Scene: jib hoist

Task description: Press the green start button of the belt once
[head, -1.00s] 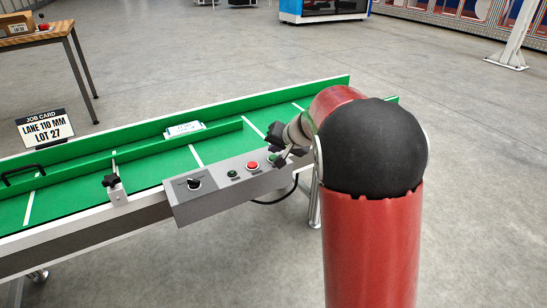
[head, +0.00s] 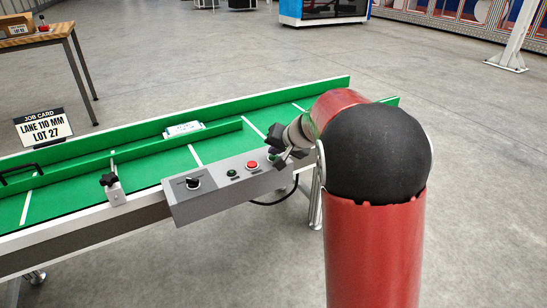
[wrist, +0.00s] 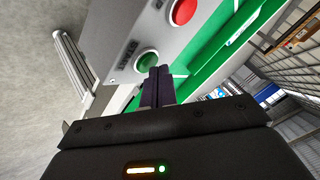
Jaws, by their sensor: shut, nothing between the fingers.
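The grey control box (head: 222,190) is fixed to the near side of the belt (head: 70,191). It carries a black knob, a green button (head: 232,173) at its middle, a red button (head: 252,164), and another green button (head: 272,157) at its right end, partly hidden by my gripper (head: 281,164). In the wrist view my shut fingers (wrist: 158,72) are empty. Their tips are right at the edge of the end green button (wrist: 146,62) and cover part of its rim. The red button (wrist: 183,10) is farther up. I cannot tell whether the tips touch.
A job card (head: 44,129) reading "LANE 110 MM LOT 27" stands behind the belt. A white item (head: 184,129) lies on the belt. A black clamp knob (head: 109,180) is left of the box. A wooden table (head: 45,39) is at the back left.

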